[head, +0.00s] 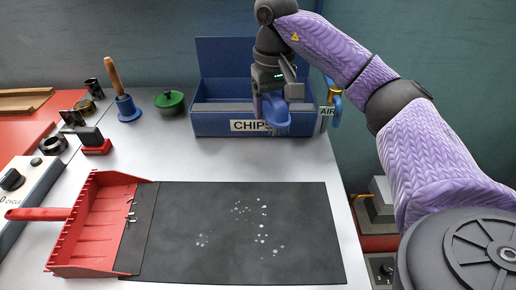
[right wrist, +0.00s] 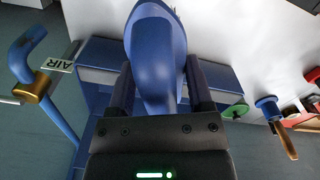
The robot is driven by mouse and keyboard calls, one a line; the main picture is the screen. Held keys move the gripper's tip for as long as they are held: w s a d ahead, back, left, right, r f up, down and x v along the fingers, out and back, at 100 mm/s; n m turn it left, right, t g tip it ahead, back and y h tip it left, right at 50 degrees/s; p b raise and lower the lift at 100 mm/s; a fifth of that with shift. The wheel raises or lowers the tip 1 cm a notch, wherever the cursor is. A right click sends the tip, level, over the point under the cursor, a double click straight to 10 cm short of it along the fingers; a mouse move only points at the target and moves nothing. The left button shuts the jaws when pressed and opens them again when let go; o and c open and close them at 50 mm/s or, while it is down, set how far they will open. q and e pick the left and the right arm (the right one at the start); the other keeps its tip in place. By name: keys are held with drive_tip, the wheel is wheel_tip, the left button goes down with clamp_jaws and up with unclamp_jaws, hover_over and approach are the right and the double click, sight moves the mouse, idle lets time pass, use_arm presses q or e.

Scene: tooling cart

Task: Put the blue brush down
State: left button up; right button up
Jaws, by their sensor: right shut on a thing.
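My right gripper (head: 270,92) is shut on the blue brush (head: 277,114). It holds the brush in front of the blue bin labelled CHIPS (head: 212,123), over the bin's front right part. In the right wrist view the brush (right wrist: 157,50) sits between the two dark fingers (right wrist: 158,88), its broad rounded part pointing away from the gripper. Whether the brush touches the bin cannot be told. My left gripper is not in view.
A dark mat (head: 300,215) with pale specks lies on the white top. A red dustpan (head: 98,225) holding small chips stands at its left. A wooden-handled blue tool (head: 127,107) and green-lidded pot (head: 170,102) stand left of the bin. A blue AIR hose (head: 336,108) hangs at its right.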

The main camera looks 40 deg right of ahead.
wheel_tip(320, 180, down, 10)
drive_tip(key=b, duration=0.4)
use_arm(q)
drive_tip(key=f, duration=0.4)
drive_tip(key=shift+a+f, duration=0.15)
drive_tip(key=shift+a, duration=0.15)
use_arm(e)
drive_tip(key=shift+r, duration=0.15)
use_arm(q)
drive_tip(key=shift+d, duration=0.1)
use_arm(e)
drive_tip(key=o, duration=1.1)
wheel_tip(320, 180, up, 12)
drive_tip(key=p, duration=0.6)
drive_tip(key=shift+r, duration=0.15)
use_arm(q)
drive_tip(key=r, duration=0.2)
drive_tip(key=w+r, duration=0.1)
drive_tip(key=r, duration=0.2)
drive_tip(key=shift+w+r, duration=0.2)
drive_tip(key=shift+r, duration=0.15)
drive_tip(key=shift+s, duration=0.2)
